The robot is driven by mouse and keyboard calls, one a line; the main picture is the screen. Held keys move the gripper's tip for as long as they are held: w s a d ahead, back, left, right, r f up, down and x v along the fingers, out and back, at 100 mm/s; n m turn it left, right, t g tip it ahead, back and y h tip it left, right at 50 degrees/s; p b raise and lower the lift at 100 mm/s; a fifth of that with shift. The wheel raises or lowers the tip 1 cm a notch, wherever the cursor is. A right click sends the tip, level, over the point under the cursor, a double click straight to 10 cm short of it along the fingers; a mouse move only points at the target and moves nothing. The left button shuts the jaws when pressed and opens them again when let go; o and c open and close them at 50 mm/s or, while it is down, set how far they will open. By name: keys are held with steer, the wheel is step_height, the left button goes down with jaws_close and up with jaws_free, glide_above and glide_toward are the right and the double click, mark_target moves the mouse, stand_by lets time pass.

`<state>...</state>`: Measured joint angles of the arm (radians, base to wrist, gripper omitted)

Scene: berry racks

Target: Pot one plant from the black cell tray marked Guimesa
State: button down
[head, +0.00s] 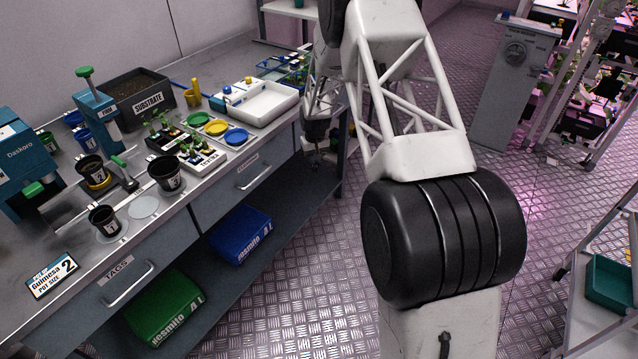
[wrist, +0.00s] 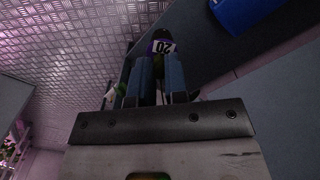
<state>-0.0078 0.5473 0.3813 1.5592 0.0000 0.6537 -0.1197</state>
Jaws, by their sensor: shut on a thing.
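The task card (head: 52,275) reads Guimesa, pot size 2, and lies at the bench's front left. A black cell tray (head: 160,146) with small green plants stands mid-bench; its marking is not readable. My gripper (head: 314,150) is beyond the bench's right front edge, small and dark in the head view. In the wrist view its blue-grey fingers (wrist: 160,80) are shut on a dark, rounded thing (wrist: 163,36) with a purple and white label reading 20. Its full shape is hidden.
Black pots (head: 166,172) stand on the bench near a Daskoro machine (head: 22,160). A black substrate bin (head: 140,94), coloured lids (head: 215,127) and a white tray (head: 268,104) are behind. The aisle floor is clear.

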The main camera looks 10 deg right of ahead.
steer(key=w+a+r+n, duration=0.1)
steer(key=w+r, duration=0.4)
steer(key=r, duration=0.7)
steer(key=w+a+r+n, duration=0.1)
steer(key=w+r, duration=0.4)
steer(key=r, duration=0.7)
steer(key=a+r+n, duration=0.2)
steer(key=a+r, duration=0.4)
steer(key=a, duration=0.5)
steer(key=a+r+n, duration=0.1)
steer(key=a+r, duration=0.6)
steer(key=a, duration=0.5)
steer(key=s+a+r+n, duration=0.2)
steer(key=s+a+r, duration=0.5)
steer(key=a, duration=0.6)
steer(key=s+a+r+n, duration=0.2)
steer(key=s+a+r, duration=0.5)
steer(key=a, duration=0.5)
steer(key=s+a+r+n, duration=0.2)
steer(key=s+a+r, duration=0.55)
steer(key=a, duration=0.55)
steer(key=s+a+f, duration=0.1)
steer(key=s+f, duration=0.2)
steer(key=f, duration=0.7)
steer(key=s+a+f, duration=0.2)
steer(key=s+f, duration=0.1)
steer(key=f, duration=0.7)
steer(key=shift+f+n, duration=0.15)
steer(key=shift+n, duration=0.25)
steer(key=shift+f, duration=0.3)
